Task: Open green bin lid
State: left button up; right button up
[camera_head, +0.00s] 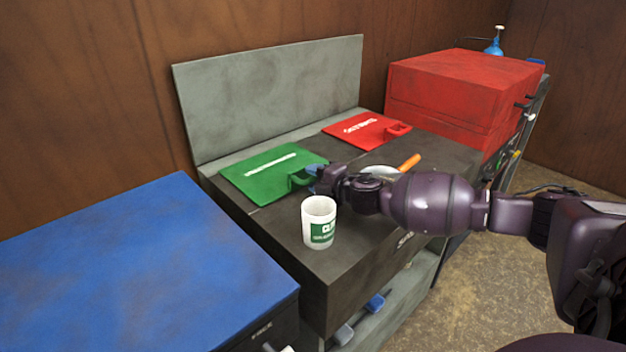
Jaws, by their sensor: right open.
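The green bin lid (262,172) lies flat and closed on top of the dark bin unit (300,236), with white lettering on it. Its green handle (302,179) stands at its right front edge. My right gripper (318,179) is open beside that handle, coming in from the right. Whether its fingers touch the handle is too small to tell. My left gripper is out of view.
A white mug (319,224) with a green label stands just in front of my right gripper. A white dish (380,171) with an orange-handled item (409,163) is behind my forearm. A red lid (366,129) lies behind. A blue-topped box (140,272) is left, a red box (460,95) right.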

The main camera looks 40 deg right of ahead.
jog(key=shift+w, duration=0.2)
grip_shut()
dwell(0.3)
